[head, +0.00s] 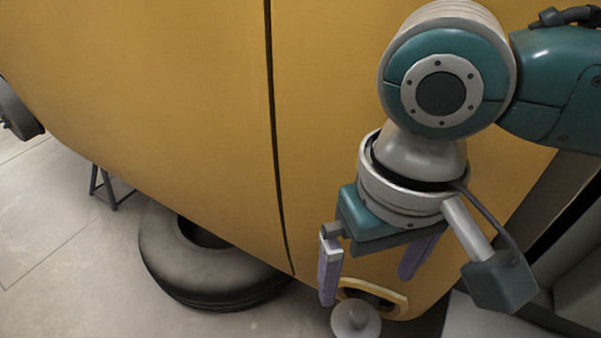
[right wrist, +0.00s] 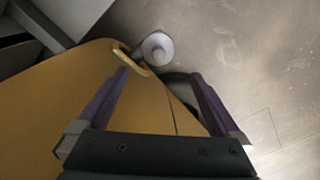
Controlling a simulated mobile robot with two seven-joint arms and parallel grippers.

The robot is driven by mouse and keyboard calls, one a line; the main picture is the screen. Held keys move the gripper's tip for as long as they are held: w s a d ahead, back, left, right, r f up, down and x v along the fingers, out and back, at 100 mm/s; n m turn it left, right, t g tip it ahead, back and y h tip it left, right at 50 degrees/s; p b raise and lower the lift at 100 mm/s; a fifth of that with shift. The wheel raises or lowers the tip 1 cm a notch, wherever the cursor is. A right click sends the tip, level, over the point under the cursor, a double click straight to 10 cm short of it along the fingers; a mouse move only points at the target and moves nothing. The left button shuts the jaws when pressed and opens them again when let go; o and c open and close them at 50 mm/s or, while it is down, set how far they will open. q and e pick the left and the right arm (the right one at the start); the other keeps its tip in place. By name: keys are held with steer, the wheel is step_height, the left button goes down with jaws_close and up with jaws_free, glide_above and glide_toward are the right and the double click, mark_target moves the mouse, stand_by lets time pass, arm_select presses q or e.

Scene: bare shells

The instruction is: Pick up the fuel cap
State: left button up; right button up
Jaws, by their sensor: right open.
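The fuel cap (head: 355,319) is a pale grey round piece at the bottom of the head view, in front of the yellow-rimmed filler opening (head: 400,302) in the yellow body. Whether it touches the rim I cannot tell. In the right wrist view the cap (right wrist: 157,46) shows beyond the fingertips, beside the yellow rim (right wrist: 128,62). My right gripper (head: 366,288) points down over the opening with its purple fingers spread and nothing between them. It also shows open in the right wrist view (right wrist: 160,75). My left gripper is not in view.
The large yellow body panel (head: 180,110) fills much of the head view. A dark tyre (head: 200,265) lies on the pale floor (head: 60,240) below it. A small dark stand (head: 103,188) is at left. Grey box-like surfaces (head: 490,322) are at lower right.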

mark_target(360, 313)
steer(key=shift+w+f, duration=0.35)
steer(key=shift+f, duration=0.25)
steer(key=f, duration=0.1)
steer(key=f+b, duration=0.1)
steer(key=s+f+b, duration=0.1)
steer(key=f, duration=0.1)
steer(key=shift+d+f, duration=0.1)
steer(key=shift+d, duration=0.15)
step_height(360, 313, down, 5)
steer(key=b, duration=0.2)
steer(key=shift+a+b, duration=0.1)
steer(key=shift+b, duration=0.2)
steer(key=shift+w, duration=0.1)
steer(key=shift+c, duration=0.2)
steer(key=c, duration=1.1)
